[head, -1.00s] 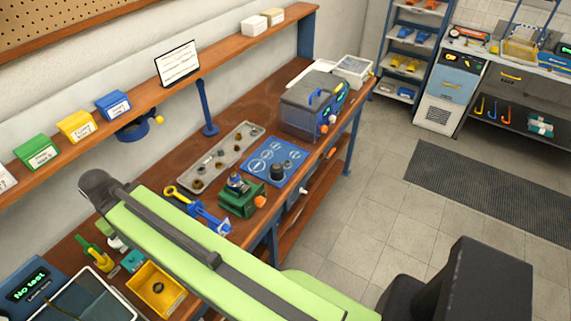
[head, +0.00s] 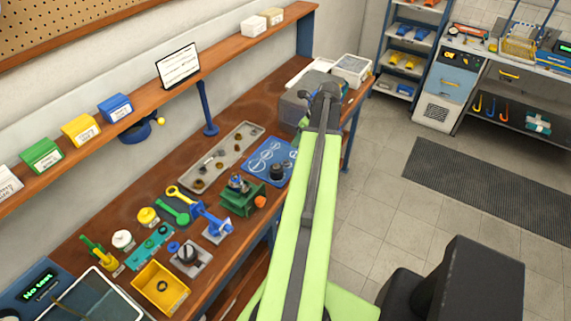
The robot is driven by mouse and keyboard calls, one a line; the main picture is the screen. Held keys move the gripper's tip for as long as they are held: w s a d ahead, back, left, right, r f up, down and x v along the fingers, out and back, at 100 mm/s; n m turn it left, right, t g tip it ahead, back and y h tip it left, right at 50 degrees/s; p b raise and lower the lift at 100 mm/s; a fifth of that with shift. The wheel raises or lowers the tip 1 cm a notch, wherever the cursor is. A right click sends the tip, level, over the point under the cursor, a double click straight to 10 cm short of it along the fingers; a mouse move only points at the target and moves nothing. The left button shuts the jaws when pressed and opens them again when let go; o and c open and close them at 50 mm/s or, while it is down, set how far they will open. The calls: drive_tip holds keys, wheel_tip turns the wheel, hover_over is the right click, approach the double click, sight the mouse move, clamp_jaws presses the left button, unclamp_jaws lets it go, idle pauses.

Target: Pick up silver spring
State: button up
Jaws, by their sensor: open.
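The parts are too small for me to tell which one is the silver spring. My green arm reaches up the right of the bench, and its dark far joint is in front of the grey box. My gripper's fingers do not show; they are hidden behind or beyond the arm. The tray is left of the arm and uncovered.
A blue mat (head: 265,155) with a dark round part lies right of the tray. A green fixture (head: 240,200), blue clamp (head: 208,218) and yellow bin (head: 160,290) stand nearer. A grey box (head: 291,108) is partly behind my arm. A blue post (head: 207,108) stands behind the tray.

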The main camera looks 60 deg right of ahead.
drive_tip(key=s, duration=0.1)
drive_tip(key=b, duration=1.2)
approach(286, 164)
drive_tip(key=shift+w+f, duration=0.15)
drive_tip(key=shift+f, duration=0.4)
drive_tip(key=shift+w+f, duration=0.1)
drive_tip(key=shift+w, duration=0.05)
drive_tip(key=b+x, duration=0.4)
drive_tip(key=x, duration=0.1)
clamp_jaws()
